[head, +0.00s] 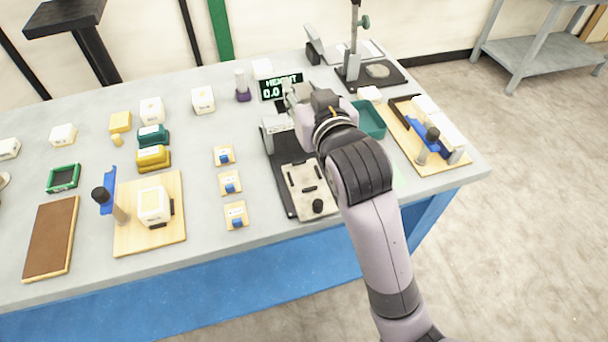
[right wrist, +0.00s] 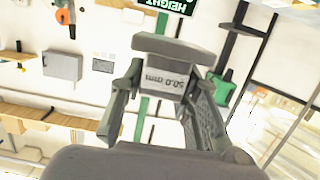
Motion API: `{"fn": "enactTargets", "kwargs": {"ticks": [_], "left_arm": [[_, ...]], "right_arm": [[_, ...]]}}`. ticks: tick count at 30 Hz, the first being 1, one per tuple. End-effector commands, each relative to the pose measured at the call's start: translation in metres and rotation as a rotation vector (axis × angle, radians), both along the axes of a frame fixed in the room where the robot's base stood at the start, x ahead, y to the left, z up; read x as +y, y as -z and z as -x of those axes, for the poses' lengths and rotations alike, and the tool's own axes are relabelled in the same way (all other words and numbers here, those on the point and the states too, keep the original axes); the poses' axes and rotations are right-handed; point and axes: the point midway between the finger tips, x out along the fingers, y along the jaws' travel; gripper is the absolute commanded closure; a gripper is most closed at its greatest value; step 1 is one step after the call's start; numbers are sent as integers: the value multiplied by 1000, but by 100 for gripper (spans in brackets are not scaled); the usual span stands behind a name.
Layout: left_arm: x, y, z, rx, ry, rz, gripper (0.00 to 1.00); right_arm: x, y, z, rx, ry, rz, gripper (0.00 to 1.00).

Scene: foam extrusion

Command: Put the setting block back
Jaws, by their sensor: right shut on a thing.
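The setting block (right wrist: 165,78) is a grey block marked 50.0 mm, and the label is upside down in the right wrist view. A wider grey slab (right wrist: 178,46) shows right against it at the fingertip end. My right gripper (right wrist: 162,92) is shut on the block, with a finger on each side. In the head view my right gripper (head: 291,95) is over the back of the bench, just in front of the HEIGHT display (head: 281,87); the arm and hand hide most of the block there. My left gripper is not in view.
A black-based fixture with a pale plate (head: 311,190) stands below my right forearm. A green tray (head: 369,119) and a wooden board with a blue tool (head: 432,150) lie to the right. A stand (head: 353,65) rises behind. Small tagged cards (head: 230,183) lie left.

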Motion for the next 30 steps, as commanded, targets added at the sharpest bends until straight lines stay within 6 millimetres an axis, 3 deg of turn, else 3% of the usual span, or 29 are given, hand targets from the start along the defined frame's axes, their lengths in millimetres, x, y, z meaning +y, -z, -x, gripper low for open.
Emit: {"fn": "enactTargets", "kwargs": {"ticks": [5, 8, 21, 25, 30], "left_arm": [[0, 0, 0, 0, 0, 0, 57], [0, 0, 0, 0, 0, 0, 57], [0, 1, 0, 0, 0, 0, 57], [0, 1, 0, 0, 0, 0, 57], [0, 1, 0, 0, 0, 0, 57]], "right_arm": [[-1, 1, 0, -2, 1, 0, 100], [-1, 11, 0, 1, 2, 2, 100], [-1, 124, 1, 4, 1, 3, 100], [-1, 146, 1, 2, 1, 1, 100], [-1, 159, 0, -2, 2, 0, 100]]}}
